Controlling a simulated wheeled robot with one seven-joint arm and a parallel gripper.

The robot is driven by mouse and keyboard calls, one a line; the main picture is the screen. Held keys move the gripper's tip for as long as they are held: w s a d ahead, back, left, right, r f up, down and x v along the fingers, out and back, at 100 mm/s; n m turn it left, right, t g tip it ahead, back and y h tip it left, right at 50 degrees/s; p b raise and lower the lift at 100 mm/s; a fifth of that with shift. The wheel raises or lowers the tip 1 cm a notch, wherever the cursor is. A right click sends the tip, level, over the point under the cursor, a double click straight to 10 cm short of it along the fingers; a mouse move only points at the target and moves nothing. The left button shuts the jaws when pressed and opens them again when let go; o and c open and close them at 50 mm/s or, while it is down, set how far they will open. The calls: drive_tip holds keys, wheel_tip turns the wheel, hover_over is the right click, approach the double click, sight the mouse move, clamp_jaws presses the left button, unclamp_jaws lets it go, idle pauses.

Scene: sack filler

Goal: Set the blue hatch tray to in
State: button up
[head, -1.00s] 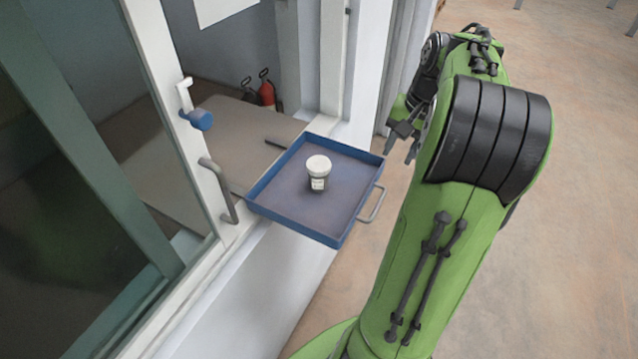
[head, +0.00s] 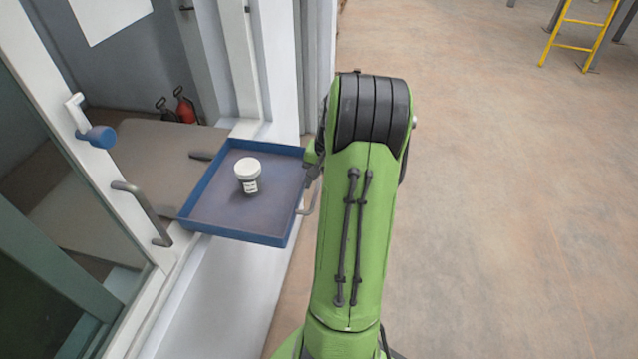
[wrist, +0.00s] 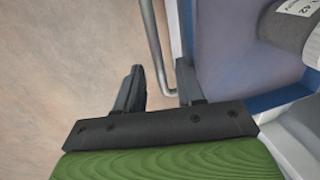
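The blue hatch tray (head: 235,234) sticks out through the hatch opening over the white sill. A white-lidded jar (head: 248,177) stands upright in it. The tray's grey handle (head: 309,198) is on its outer right side, partly behind my arm. In the wrist view, the handle (wrist: 154,40) runs down between my two dark fingers, and the tray's blue rim (wrist: 188,25) is just right of it. My gripper (wrist: 158,82) is open, its fingers apart around the handle's near end. Whether a finger touches it, I cannot tell. In the head view my arm mostly hides the gripper.
A white hatch frame with a blue-knobbed latch (head: 97,137) and a grey pull bar (head: 143,212) stands left of the tray. Floor on the right is clear up to a yellow ladder (head: 570,40).

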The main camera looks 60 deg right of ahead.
clamp_jaws()
idle(0.3)
drive_tip(key=shift+w, duration=0.1)
